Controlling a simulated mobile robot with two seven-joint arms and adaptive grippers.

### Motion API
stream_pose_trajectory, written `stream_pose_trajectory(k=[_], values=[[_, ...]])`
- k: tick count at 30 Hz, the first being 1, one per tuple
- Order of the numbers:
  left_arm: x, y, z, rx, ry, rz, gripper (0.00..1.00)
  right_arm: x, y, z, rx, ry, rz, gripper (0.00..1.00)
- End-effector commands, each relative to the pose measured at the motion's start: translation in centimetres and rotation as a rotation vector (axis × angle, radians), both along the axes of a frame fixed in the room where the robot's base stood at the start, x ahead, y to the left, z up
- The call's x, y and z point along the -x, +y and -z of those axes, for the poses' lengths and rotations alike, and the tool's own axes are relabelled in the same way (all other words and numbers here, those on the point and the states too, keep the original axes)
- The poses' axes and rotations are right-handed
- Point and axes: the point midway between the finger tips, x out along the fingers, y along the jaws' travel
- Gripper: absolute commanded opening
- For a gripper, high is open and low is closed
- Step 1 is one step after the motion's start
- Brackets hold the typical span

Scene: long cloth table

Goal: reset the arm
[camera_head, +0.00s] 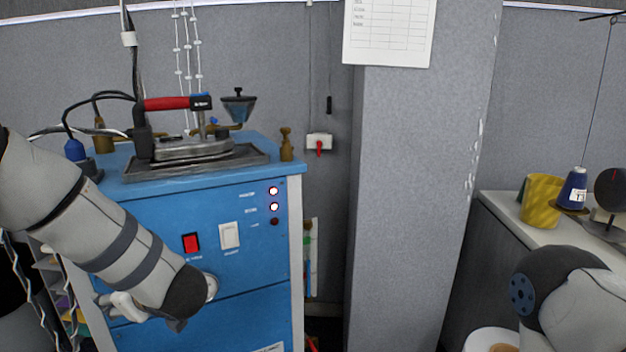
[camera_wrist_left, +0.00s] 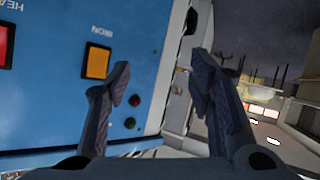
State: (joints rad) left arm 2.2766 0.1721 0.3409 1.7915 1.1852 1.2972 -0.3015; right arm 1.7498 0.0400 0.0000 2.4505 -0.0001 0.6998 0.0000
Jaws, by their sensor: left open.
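My left arm (camera_head: 118,235) comes in from the left of the head view and slants down across the front of a blue cabinet (camera_head: 150,210). Its gripper (camera_head: 177,324) is mostly hidden behind the wrist there. In the left wrist view my left gripper (camera_wrist_left: 165,85) has its two fingers spread apart with nothing between them. Behind the fingers is the blue cabinet panel (camera_wrist_left: 155,30), with an orange switch (camera_wrist_left: 97,61) beside the left finger. My right arm (camera_head: 565,295) shows at the lower right of the head view; its gripper is out of view.
An iron with a red handle (camera_head: 167,103) rests on a dark tray (camera_head: 250,156) on the cabinet. The panel has a red switch (camera_head: 190,243) and a white switch (camera_head: 229,235). A grey pillar (camera_head: 415,200) stands mid-view.

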Motion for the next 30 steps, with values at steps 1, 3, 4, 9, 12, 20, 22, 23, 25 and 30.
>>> stream_pose_trajectory(k=[1, 3, 4, 9, 12, 20, 22, 23, 25, 30], values=[[1.1, -1.1, 4.2, -0.012, 0.091, 0.138, 0.49, -0.1, 0.0, 0.0, 0.000, -0.002, 0.000, 0.40], [3.5, -2.8, 9.6, 0.004, 0.218, 0.322, 0.49, -0.1, 0.0, 0.0, 0.000, -0.003, 0.000, 0.40], [4.8, -3.6, 11.8, 0.019, 0.275, 0.392, 0.49, -0.1, 0.0, 0.0, 0.000, -0.003, 0.000, 0.40], [15.5, -7.5, 21.4, 0.159, 0.607, 0.717, 0.49, -0.1, 0.0, 0.0, 0.000, -0.004, 0.000, 0.40], [23.4, -9.2, 24.7, 0.274, 0.810, 0.859, 0.49, -0.1, 0.0, 0.0, 0.000, -0.003, 0.000, 0.40], [38.4, -11.1, 25.8, 0.512, 1.164, 1.049, 0.49, -0.1, 0.0, 0.0, 0.000, -0.003, 0.000, 0.40], [39.8, -11.2, 25.6, 0.537, 1.198, 1.065, 0.49, -0.1, 0.0, 0.0, 0.000, -0.003, 0.000, 0.40], [40.1, -11.3, 25.6, 0.543, 1.205, 1.069, 0.49, -0.1, 0.0, 0.0, 0.000, -0.003, 0.000, 0.40], [40.2, -11.3, 25.5, 0.547, 1.208, 1.071, 0.49, -0.1, 0.0, 0.0, 0.000, -0.003, 0.000, 0.40], [40.2, -11.3, 25.5, 0.547, 1.208, 1.071, 0.49, -0.1, 0.0, 0.0, 0.000, -0.003, 0.000, 0.40]])
